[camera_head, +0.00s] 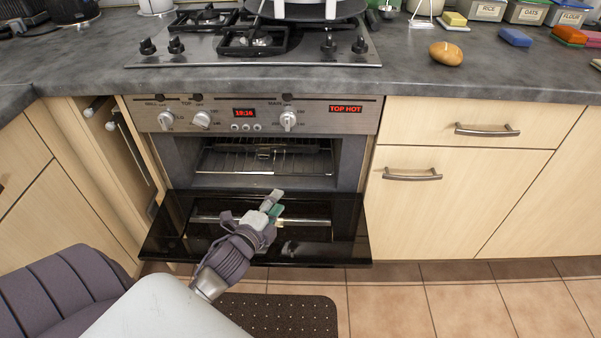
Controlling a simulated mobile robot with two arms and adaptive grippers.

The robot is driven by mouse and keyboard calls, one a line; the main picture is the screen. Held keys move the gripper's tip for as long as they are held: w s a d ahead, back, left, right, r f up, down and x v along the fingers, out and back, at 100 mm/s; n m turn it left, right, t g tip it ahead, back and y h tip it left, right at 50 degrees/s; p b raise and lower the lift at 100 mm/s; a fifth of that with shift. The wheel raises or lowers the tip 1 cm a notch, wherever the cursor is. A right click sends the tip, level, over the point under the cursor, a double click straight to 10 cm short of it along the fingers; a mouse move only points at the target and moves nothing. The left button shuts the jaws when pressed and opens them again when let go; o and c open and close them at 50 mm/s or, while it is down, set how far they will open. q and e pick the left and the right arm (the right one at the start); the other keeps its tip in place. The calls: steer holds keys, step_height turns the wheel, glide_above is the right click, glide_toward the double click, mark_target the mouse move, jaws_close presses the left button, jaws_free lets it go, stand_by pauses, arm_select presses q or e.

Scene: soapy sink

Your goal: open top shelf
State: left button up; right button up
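The top oven compartment (265,160) stands open, with a wire rack inside. Its black glass door (330,240) is folded down to about level, and a bright handle bar shows across it. My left gripper (274,204) is over the middle of the lowered door, its fingers pointing towards the oven opening. A grey finger and a green pad show at its tip, but I cannot tell how far apart they are, or whether the gripper touches the door. My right gripper is not in view.
The control panel (205,118) with knobs and a "TOP HOT" display is above the opening. A gas hob (255,45) is on the counter. A narrow pull-out cupboard (105,150) stands ajar at left. The tiled floor (470,300) at right is clear.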

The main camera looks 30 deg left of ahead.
arm_select(q)
steer(key=b+x, duration=0.1)
steer(key=x, duration=0.5)
steer(key=shift+w, duration=0.3)
steer(key=b+x, duration=0.1)
steer(key=x, duration=0.5)
steer(key=shift+w+b, duration=0.1)
steer(key=shift+b, duration=0.25)
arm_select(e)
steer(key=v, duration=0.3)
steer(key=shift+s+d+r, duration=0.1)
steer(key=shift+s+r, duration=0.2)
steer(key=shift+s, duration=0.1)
arm_select(q)
jaws_close()
